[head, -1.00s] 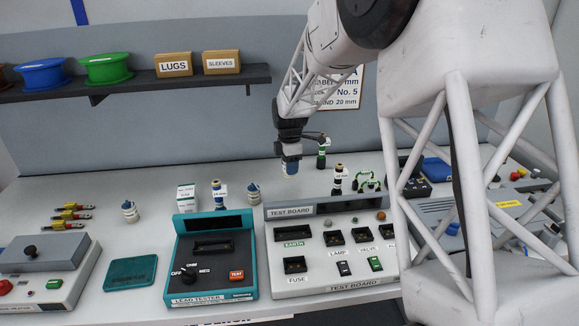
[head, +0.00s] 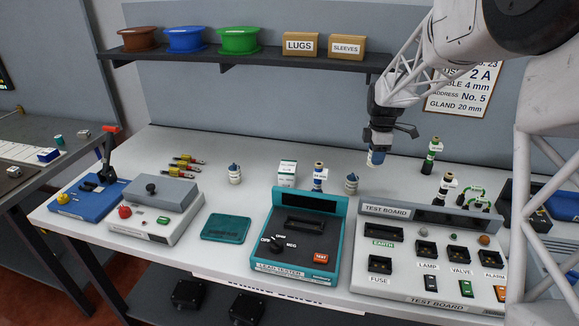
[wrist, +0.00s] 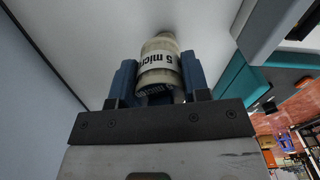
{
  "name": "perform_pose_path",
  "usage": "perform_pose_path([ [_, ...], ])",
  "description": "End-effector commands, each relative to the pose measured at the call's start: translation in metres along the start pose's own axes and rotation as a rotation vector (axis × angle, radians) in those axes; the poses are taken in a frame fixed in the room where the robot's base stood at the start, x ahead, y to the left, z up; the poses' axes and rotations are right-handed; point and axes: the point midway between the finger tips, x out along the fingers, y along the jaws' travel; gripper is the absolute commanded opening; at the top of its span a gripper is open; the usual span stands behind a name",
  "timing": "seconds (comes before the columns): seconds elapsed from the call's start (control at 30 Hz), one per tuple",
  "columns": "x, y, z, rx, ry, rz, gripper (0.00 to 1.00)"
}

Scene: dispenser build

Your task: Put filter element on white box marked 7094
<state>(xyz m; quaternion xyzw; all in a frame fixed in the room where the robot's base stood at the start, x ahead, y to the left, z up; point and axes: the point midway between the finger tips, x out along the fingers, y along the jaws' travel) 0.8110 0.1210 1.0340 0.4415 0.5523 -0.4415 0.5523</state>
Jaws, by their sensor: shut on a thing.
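My gripper (head: 376,155) is shut on a filter element (wrist: 159,62), a cream cylinder printed "5 micro…" in the wrist view. In the head view the held filter element (head: 375,158) hangs in the air above the rear of the bench, behind the test board. A small white box (head: 287,173) with green print stands on the bench behind the lead tester, left of my gripper. Its marking is too small to read.
A blue-and-white post (head: 318,177) stands just right of the white box. The teal lead tester (head: 297,240) and grey test board (head: 430,255) stand in front. A shelf (head: 250,58) with spools and boxes hangs behind. Bare bench lies around the teal mat (head: 226,228).

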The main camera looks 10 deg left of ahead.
Motion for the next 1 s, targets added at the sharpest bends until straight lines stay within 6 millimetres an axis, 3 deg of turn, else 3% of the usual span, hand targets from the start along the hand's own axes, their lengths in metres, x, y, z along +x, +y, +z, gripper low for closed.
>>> perform_pose_path([
  [0.3, -0.02, 0.029, -0.091, -0.105, 0.0, 0.001, 0.19],
  [0.7, -0.045, 0.048, -0.209, -0.234, 0.0, 0.001, 0.19],
  [1.0, -0.057, 0.05, -0.265, -0.293, 0.0, 0.001, 0.19],
])
